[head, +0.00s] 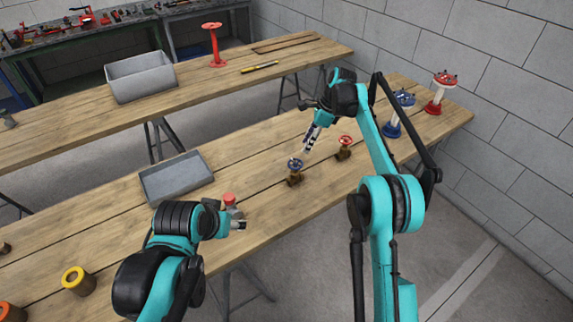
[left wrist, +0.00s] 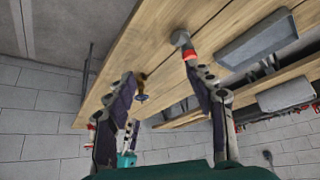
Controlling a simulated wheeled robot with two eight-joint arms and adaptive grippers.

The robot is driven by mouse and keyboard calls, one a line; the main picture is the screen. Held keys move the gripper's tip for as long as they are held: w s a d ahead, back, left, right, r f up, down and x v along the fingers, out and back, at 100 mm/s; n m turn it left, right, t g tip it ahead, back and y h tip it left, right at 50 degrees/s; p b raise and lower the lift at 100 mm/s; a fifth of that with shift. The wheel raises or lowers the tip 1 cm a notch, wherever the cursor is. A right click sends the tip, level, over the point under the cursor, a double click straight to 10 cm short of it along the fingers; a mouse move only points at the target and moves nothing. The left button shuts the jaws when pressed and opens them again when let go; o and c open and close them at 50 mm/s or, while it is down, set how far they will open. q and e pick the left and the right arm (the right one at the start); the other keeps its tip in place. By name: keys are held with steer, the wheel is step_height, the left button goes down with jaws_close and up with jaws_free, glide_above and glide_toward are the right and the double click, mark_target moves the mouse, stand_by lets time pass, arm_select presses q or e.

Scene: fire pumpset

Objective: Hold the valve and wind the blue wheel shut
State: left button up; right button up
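The small brass valve with the blue wheel (head: 295,165) stands upright on the front bench, near its front edge. It also shows in the left wrist view (left wrist: 140,92), beyond my left fingers. My left gripper (head: 240,226) is at the bench's front edge, left of the valve and apart from it. Its fingers (left wrist: 158,66) are spread with nothing between them. My right gripper (head: 309,142) points down just behind and right of the blue wheel, seemingly apart from it. Its finger gap is too small to judge.
A brass valve with a red wheel (head: 344,143) stands right of the blue one. A red-topped grey part (head: 231,203) is close by my left gripper. A grey tray (head: 177,181) lies behind. Larger blue (head: 402,100) and red (head: 443,84) valves stand at the bench's right end.

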arm_select(q)
steer(key=w+d+r+m+g+h, duration=0.1)
steer(key=w+d+m, duration=0.2)
steer(key=w, duration=0.8)
steer(key=m+g+h, duration=0.2)
steer(key=m+g, duration=0.1)
steer(key=m, duration=0.3)
glide_toward(288, 179)
steer(key=f, duration=0.2)
steer(key=x, duration=0.8)
steer(key=shift+w+d, duration=0.15)
steer(key=shift+d, duration=0.3)
jaws_close()
